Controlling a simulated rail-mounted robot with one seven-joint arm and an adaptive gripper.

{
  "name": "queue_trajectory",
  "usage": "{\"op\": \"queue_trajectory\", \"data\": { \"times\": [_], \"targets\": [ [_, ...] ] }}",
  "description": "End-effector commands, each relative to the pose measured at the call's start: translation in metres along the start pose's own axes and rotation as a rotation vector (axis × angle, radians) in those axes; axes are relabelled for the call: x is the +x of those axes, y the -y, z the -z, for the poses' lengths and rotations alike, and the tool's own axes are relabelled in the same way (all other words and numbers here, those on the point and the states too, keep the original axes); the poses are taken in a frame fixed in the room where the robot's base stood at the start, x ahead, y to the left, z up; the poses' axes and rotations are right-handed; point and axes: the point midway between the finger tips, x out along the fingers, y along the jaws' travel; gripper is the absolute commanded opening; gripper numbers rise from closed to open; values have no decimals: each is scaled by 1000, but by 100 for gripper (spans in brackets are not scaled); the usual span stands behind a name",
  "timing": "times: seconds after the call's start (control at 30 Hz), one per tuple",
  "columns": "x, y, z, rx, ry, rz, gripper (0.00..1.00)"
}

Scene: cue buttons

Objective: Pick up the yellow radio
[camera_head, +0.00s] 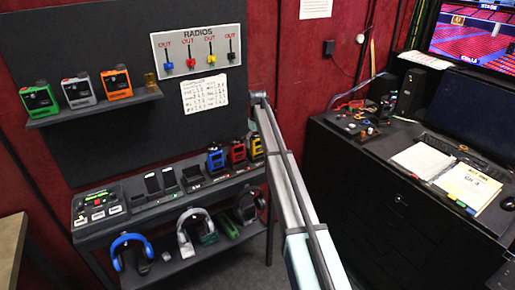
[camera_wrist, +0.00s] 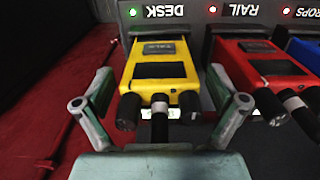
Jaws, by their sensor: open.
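The yellow radio (camera_wrist: 160,65) stands in its slot behind the label DESK, which reads upside down in the wrist view. Its black knobs and antenna point toward the wrist camera. My gripper (camera_wrist: 160,84) is open, with one finger at the left and one at the right of the radio. Whether either finger touches it I cannot tell. In the head view the yellow radio (camera_head: 256,147) is at the right end of the lower shelf's row, partly hidden by my arm. My gripper's fingers are not clear there.
The red radio (camera_wrist: 262,68) stands close beside the yellow one, near my right-hand finger. A blue radio (camera_head: 215,160) is farther along. A black desk (camera_head: 400,205) stands at the right.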

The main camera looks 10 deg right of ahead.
Motion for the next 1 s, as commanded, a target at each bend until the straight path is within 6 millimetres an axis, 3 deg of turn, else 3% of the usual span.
{"op": "queue_trajectory", "data": {
  "times": [0.13,0.33,0.77,1.0],
  "targets": [
    [0,0,0,0,0,0,96],
    [0,0,0,0,0,0,25],
    [-1,0,0,0,1,0,24],
    [-17,0,1,0,-1,-1,24]
  ]
}}
